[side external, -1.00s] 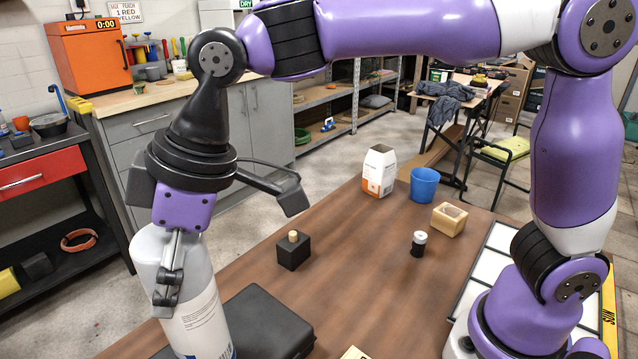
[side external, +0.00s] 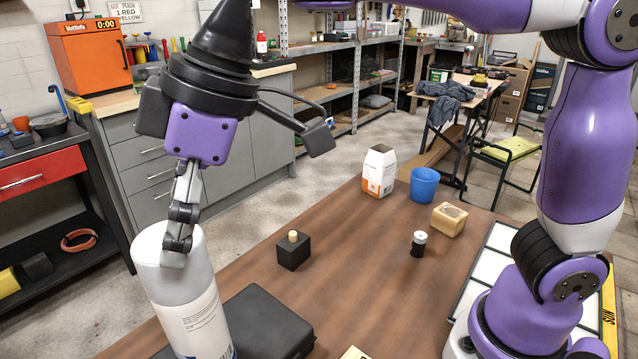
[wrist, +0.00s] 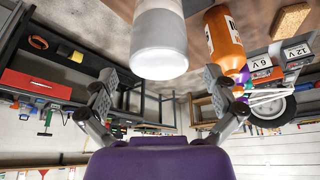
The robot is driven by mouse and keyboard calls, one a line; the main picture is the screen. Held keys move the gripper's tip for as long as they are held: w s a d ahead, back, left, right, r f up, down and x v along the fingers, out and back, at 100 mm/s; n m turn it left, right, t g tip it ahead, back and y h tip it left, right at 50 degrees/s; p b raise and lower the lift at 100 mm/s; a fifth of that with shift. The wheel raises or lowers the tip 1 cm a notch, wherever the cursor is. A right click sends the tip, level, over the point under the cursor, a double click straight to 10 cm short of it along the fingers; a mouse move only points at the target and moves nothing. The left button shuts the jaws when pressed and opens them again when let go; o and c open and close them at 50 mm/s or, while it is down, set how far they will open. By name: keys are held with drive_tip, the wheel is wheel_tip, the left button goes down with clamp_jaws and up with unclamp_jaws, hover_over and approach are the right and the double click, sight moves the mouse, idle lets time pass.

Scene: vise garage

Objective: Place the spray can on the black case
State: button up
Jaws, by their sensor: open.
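The spray can (side external: 197,315), white with a grey cap, stands upright at the lower left of the side view. It overlaps the left part of the black case (side external: 265,325) there; its base is cut off, so I cannot tell what it rests on. My gripper (side external: 182,225) is open, with its near finger seen in front of the can's cap and the other finger hidden. In the wrist view the can (wrist: 160,40) shows at the top centre, beyond and between the spread fingertips of my gripper (wrist: 160,84), with gaps on both sides.
On the brown table (side external: 350,280) stand a black block with a peg (side external: 293,252), a small black-and-white cylinder (side external: 418,244), a wooden block (side external: 449,219), a blue cup (side external: 424,185) and a white carton (side external: 379,172). An orange bottle (wrist: 224,42) is beside the can in the wrist view.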

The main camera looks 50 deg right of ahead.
drive_tip(key=s+d+f+m+t+h, duration=0.1)
drive_tip(key=s+d+f+m, duration=0.1)
drive_tip(key=d, duration=0.6)
drive_tip(key=s+d+f+m+t+h, duration=0.1)
drive_tip(key=s+d+f+m, duration=0.2)
drive_tip(key=d+m, duration=0.2)
drive_tip(key=s+d+f+m+t+h, duration=0.1)
drive_tip(key=d+m, duration=0.3)
drive_tip(key=d, duration=0.6)
drive_tip(key=shift+s+d+f+h, duration=0.4)
drive_tip(key=shift+s+f, duration=0.35)
drive_tip(key=shift+s, duration=0.1)
